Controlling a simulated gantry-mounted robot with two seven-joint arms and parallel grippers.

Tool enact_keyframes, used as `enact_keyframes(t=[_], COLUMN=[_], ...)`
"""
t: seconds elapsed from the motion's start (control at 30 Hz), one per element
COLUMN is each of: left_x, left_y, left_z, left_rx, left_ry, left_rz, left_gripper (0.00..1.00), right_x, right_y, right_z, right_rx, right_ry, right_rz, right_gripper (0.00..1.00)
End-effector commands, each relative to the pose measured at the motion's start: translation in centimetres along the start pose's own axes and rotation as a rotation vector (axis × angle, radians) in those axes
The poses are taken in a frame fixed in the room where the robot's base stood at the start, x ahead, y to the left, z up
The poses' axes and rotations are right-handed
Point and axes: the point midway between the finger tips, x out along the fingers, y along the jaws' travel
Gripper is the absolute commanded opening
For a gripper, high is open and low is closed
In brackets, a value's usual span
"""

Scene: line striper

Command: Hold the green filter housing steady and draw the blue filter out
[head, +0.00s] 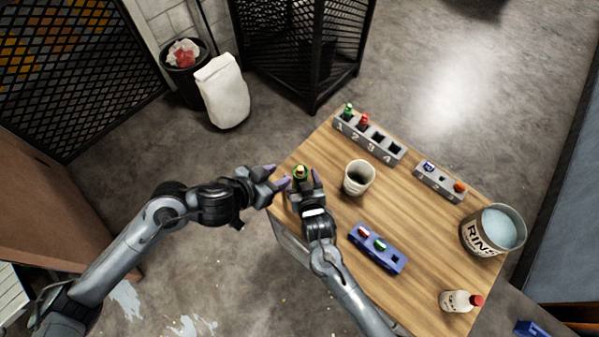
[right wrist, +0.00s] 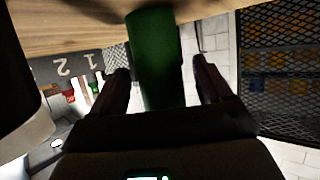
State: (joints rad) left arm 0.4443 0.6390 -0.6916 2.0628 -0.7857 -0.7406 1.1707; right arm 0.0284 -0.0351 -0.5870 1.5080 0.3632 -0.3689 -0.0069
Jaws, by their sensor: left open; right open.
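The green filter housing (head: 300,173) stands upright near the left edge of the wooden table, with a small yellowish top. In the right wrist view it is a dark green cylinder (right wrist: 155,60) between the two spread fingers. My right gripper (head: 304,180) is open around the housing, and a gap shows on the finger sides. My left gripper (head: 277,177) is open and empty just left of the housing, its fingers pointing towards it. I cannot make out a blue filter in the housing; its lower part is hidden by my right gripper.
A grey numbered rack (head: 370,142) holds green and red pieces. A white cup (head: 358,178), a blue block (head: 389,259), a smaller grey rack (head: 450,193), a rinse bucket (head: 480,238) and a red-capped bottle (head: 456,301) stand to the right. Bare table lies between them.

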Motion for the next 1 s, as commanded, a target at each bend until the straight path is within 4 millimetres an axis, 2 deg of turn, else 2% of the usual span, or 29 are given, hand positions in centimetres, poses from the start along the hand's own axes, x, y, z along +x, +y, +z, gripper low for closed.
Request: enact_keyframes(t=[0.1,0.3,0.67,1.0], left_x=[0.0,0.0,0.0,0.0], left_y=[0.0,0.0,0.0,0.0], left_z=[0.0,0.0,0.0,0.0], left_rx=[0.0,0.0,0.0,0.0], left_ry=[0.0,0.0,0.0,0.0], left_rz=[0.0,0.0,0.0,0.0], left_gripper=[0.43,0.43,0.43,0.43], right_x=[1.4,2.6,2.8,2.8], right_y=[0.0,0.0,0.0,0.0], right_z=[-0.1,-0.1,0.0,0.0], right_rx=[0.001,0.0,0.001,0.001], right_ry=[0.0,0.001,0.0,-0.001], right_rz=[0.0,0.0,0.0,0.0], right_gripper=[0.78,0.78,0.78,0.26])
